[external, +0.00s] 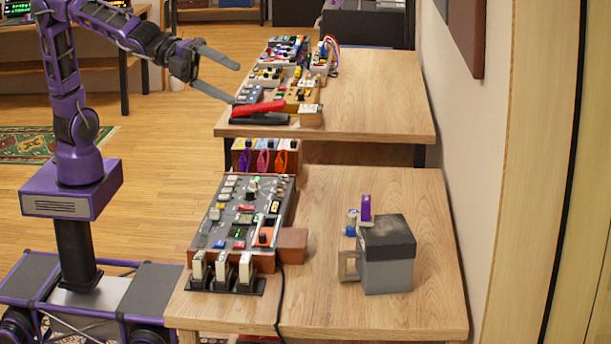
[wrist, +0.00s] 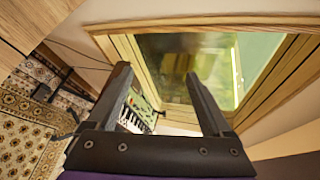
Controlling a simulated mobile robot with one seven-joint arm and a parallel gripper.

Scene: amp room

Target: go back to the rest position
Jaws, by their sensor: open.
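My gripper (external: 215,74) is at the end of my purple arm at the upper left of the external view. Its two grey fingers are spread apart with nothing between them. It is in the air, left of the far table and above its surface height. In the wrist view my gripper (wrist: 157,82) shows its two dark fingers wide apart and empty. Beyond them are a wood-framed window (wrist: 200,65) and a keyboard-like device (wrist: 138,112).
The far wooden table (external: 385,95) carries several small devices and a red-handled tool (external: 258,109). The near wooden table (external: 335,190) holds a control panel (external: 240,215) and a grey box with a dark lid (external: 388,262). Wooden floor (external: 150,170) is clear between my arm and the tables.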

